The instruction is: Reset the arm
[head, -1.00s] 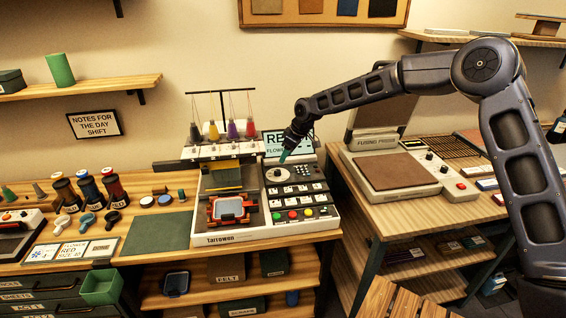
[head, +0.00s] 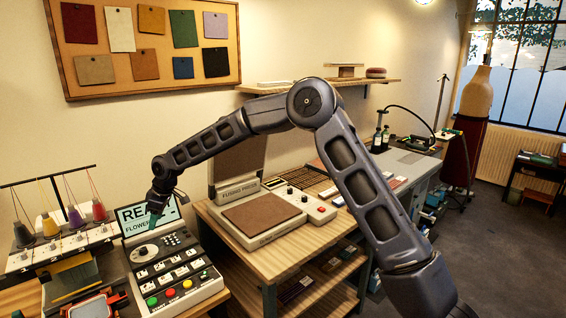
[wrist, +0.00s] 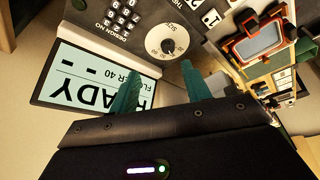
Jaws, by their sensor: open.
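My gripper (head: 152,210) is at the end of my arm, above the control panel of the embroidery machine (head: 172,270), close to its dial and in front of its screen. In the wrist view my gripper (wrist: 160,92) shows two green fingers, spread apart with nothing between them. The white size dial (wrist: 167,41) lies just past the fingers. The screen (wrist: 85,78) reads "READY" and "FLOWER 40", partly covered by a finger. Whether a fingertip touches the panel, I cannot tell.
A fusing press (head: 262,215) stands on the wooden table right of the machine. Thread cones (head: 75,220) stand on the machine's left part. A red-framed hoop (head: 92,305) lies below them. A shelf (head: 320,85) and a pinboard (head: 150,45) are on the wall. Open floor (head: 500,240) lies at right.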

